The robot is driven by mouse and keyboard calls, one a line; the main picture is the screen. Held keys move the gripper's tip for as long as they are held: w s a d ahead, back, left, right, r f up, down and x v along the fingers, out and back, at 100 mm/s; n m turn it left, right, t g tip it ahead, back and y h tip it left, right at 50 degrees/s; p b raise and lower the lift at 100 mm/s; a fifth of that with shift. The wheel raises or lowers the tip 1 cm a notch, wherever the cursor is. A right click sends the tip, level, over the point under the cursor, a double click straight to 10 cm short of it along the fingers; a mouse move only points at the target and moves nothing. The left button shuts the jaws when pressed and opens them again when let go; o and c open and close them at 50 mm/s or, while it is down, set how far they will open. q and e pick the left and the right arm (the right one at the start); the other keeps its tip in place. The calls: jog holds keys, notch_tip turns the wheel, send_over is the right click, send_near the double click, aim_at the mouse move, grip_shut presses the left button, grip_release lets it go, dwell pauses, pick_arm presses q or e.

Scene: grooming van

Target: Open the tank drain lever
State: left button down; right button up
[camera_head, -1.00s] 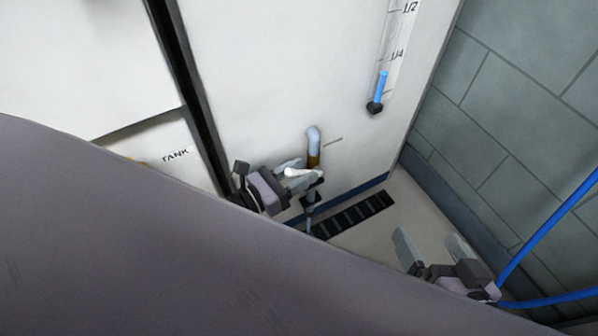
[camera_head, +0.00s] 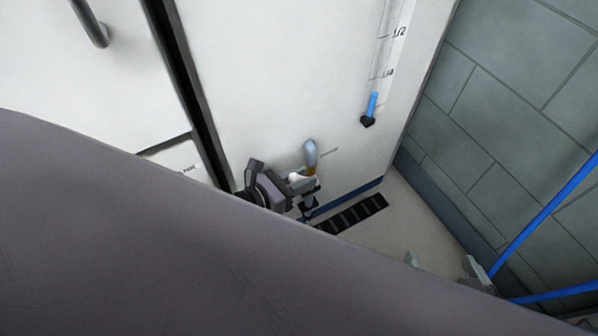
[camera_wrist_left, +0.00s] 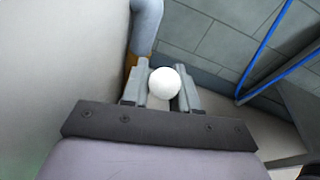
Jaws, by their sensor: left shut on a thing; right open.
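The drain lever's white round end (camera_head: 296,177) shows beside the tank's grey outlet pipe (camera_head: 310,153), above a brass-coloured section. My left gripper (camera_head: 300,184) is at the lever, low on the white tank panel (camera_head: 270,80). In the left wrist view, the white ball end (camera_wrist_left: 164,83) sits between the two fingers, which are shut on the lever. The lever's shaft is hidden, so I cannot tell its angle. My right gripper (camera_head: 442,264) is open and empty near the floor, partly hidden behind my grey body.
A black slotted floor grate (camera_head: 352,214) lies below the outlet. A level gauge with a short blue column (camera_head: 372,104) is on the panel. A blue hose (camera_head: 545,217) hangs at the right by the grey tiled wall (camera_head: 510,110). A white cabinet door (camera_head: 90,90) stands left.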

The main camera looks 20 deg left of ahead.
pick_arm(q)
jog(key=shift+d, duration=0.1)
dwell(0.3)
jog(key=c, duration=1.1)
grip_release()
jog(key=shift+r, duration=0.1)
